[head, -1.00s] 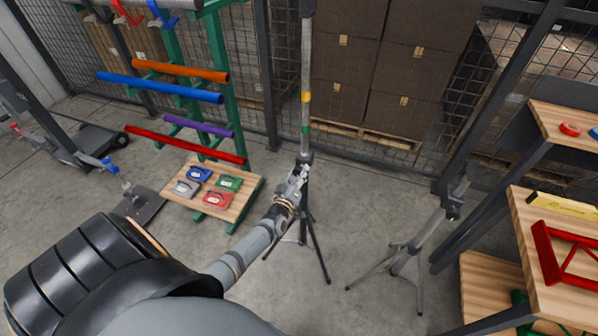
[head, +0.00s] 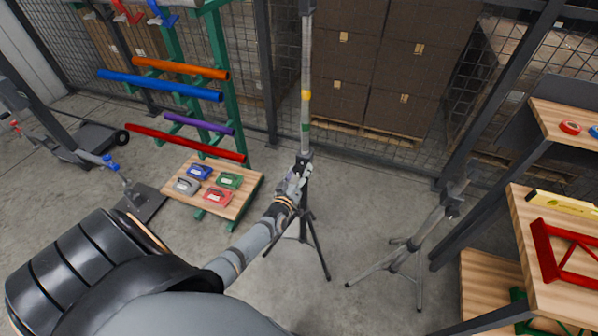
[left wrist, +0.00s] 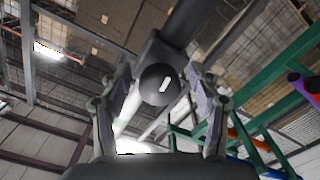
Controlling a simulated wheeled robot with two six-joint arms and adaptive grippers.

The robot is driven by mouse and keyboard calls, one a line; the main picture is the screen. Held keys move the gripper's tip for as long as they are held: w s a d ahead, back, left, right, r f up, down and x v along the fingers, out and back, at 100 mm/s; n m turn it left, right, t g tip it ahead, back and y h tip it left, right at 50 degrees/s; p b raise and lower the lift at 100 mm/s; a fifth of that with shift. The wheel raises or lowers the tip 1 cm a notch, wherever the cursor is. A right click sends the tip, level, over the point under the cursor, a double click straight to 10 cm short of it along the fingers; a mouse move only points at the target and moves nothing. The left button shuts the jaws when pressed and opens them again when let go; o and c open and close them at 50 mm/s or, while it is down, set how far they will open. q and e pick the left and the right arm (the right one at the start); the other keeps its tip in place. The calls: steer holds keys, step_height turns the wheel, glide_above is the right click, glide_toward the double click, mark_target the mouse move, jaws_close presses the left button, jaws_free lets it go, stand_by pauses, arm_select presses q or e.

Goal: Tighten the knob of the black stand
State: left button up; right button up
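The black stand (head: 317,245) stands upright on the floor at the middle of the head view, with black tripod legs and a pale pole (head: 306,60) rising from it. Its round black knob (left wrist: 160,85) with a white mark shows in the left wrist view, on a black collar. My left gripper (head: 298,178) is at the collar in the head view. In the left wrist view its two fingers (left wrist: 162,80) are spread on either side of the knob, with visible gaps. In the head view the gripper hides the knob. My right gripper is out of view.
A grey tripod stand (head: 408,250) is to the right, near a wooden bench (head: 525,250) with a red frame (head: 565,255). A green rack (head: 232,100) with coloured tubes and a wooden board (head: 235,205) stand to the left. Boxes are behind mesh.

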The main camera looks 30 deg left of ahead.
arm_select(q)
steer(key=v, duration=1.2)
steer(key=shift+f, duration=0.1)
steer(key=s+d+f+m+g+h, duration=0.1)
steer(key=s+f+m+g, duration=0.2)
steer(key=f, duration=0.5)
steer(key=s+d+f+m+g+h, duration=0.1)
steer(key=s+f+g, duration=0.1)
steer(key=s+f, duration=0.45)
steer(key=s+d+f+m+g+h, duration=0.1)
steer(key=s+f+g, duration=0.2)
steer(key=f, duration=0.7)
steer(key=s+d+f+m+g, duration=0.1)
steer(key=s+f+g, duration=0.3)
steer(key=s, duration=0.8)
steer(key=s+d+f+m+g, duration=0.1)
steer(key=s+f+m+g, duration=0.2)
steer(key=s+f, duration=0.5)
steer(key=s+g, duration=0.1)
steer(key=s, duration=0.3)
steer(key=shift+s+d+f+h, duration=0.2)
steer(key=shift+d+f+h, duration=0.05)
steer(key=shift+f+h, duration=0.1)
